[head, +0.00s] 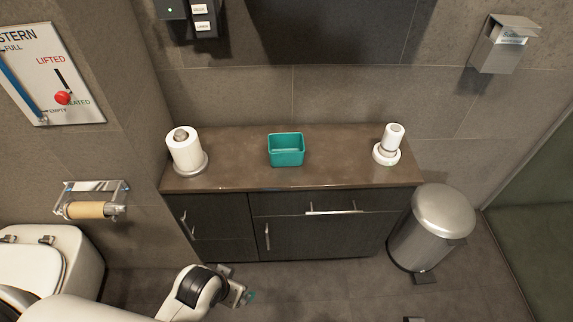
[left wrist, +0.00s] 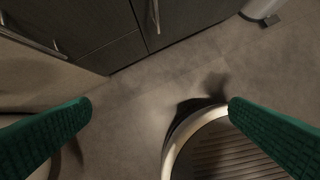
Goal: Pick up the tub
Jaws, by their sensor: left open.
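The tub is a small teal, open-topped rectangular container (head: 288,158) standing upright on the middle of the brown counter (head: 235,170). It looks empty. My left gripper (head: 243,297) is low in front of the cabinet, below and to the left of the tub, and well apart from it. The tub does not show in that view.
A paper roll on a holder (head: 185,150) stands left of the tub, and a white dispenser-like item (head: 388,147) stands to the right. The counter between them is clear. Below are cabinet doors with handles (head: 334,211). A metal bin (head: 440,215) stands at the right, a toilet (head: 45,262) at the left.

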